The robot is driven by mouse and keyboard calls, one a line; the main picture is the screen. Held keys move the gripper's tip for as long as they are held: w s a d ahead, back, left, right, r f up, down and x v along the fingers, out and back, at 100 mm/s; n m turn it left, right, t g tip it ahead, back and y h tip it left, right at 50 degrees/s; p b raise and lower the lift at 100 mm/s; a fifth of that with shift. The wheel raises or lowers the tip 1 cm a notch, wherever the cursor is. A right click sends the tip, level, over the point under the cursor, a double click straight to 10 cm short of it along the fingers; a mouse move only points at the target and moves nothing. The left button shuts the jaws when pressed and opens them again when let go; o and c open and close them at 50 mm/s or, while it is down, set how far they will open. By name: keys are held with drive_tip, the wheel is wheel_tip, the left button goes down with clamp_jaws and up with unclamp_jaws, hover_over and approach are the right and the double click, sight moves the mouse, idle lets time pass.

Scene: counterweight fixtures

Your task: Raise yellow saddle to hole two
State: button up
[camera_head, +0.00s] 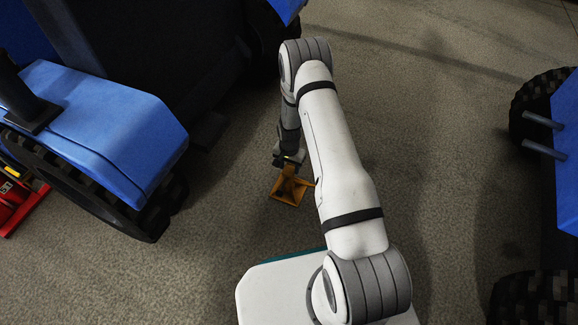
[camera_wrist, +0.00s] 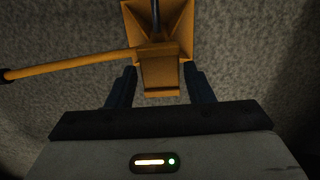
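A yellow-orange stand (camera_head: 291,190) with a square flared base stands on the floor in the head view, partly hidden by my arm. In the wrist view the yellow stand (camera_wrist: 178,18) fills the top centre, with a long yellow handle (camera_wrist: 75,66) reaching left. Its yellow block-shaped top, which looks like the saddle (camera_wrist: 160,78), lies between my gripper's dark fingers. My gripper (camera_wrist: 160,84) has its fingers apart, one on each side of this block, with narrow gaps showing. In the head view my gripper (camera_head: 288,160) is right above the stand. Holes are not distinguishable.
A blue tractor-like vehicle (camera_head: 105,125) with dark tyres stands at the left, close to my arm. Another blue vehicle (camera_head: 567,110) with big tyres stands at the right edge. A red object (camera_head: 15,205) lies at the far left. The concrete floor right of my arm is clear.

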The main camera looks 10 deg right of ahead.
clamp_jaws()
drive_tip(key=shift+r+p, duration=1.1)
drive_tip(key=shift+r, duration=0.75)
drive_tip(key=shift+f, duration=0.1)
drive_tip(key=shift+o, duration=1.6)
unclamp_jaws()
wheel_tip(320, 180, up, 8)
drive_tip(key=p, duration=0.3)
drive_tip(key=shift+f, duration=0.15)
